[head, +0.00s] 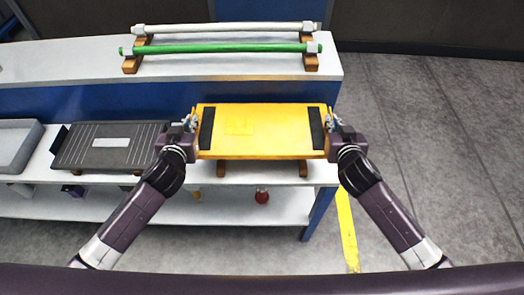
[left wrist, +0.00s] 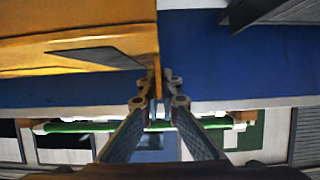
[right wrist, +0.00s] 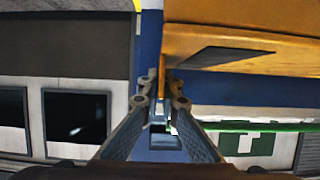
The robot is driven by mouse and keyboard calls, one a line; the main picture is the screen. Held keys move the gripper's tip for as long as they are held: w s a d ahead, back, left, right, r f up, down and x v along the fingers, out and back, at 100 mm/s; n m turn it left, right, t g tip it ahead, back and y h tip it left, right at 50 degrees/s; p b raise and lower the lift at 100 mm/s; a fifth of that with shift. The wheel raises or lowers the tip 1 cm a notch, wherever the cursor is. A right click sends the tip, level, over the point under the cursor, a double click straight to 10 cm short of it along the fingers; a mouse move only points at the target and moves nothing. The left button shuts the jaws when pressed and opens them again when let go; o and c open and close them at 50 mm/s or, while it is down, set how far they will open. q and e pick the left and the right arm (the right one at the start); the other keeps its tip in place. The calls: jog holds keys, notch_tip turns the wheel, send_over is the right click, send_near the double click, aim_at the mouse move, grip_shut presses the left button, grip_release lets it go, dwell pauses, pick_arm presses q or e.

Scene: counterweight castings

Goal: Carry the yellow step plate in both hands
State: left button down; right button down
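The yellow step plate (head: 265,144) is level in the head view, with a dark strip near each end. Two wooden blocks (head: 303,168) show just below its front edge; I cannot tell whether it rests on them or is a little above. My left gripper (head: 191,121) is at its left end, and in the left wrist view its fingers (left wrist: 164,88) close around a thin yellow edge of the plate. My right gripper (head: 333,123) is at the right end, and its fingers (right wrist: 164,88) close around a similar yellow edge.
A green bar (head: 225,48) and a white bar (head: 225,28) lie on the upper shelf behind. A red round object (head: 262,197) is underneath. Floor at right is clear.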

pick_arm(q)
jog(key=shift+f+b, duration=0.3)
jog(key=shift+f, duration=0.2)
pick_arm(e)
jog(key=shift+d+f, duration=0.1)
jog(key=shift+f, duration=0.4)
pick_arm(q)
jog(key=shift+f, duration=0.15)
pick_arm(e)
jog(key=shift+f, duration=0.15)
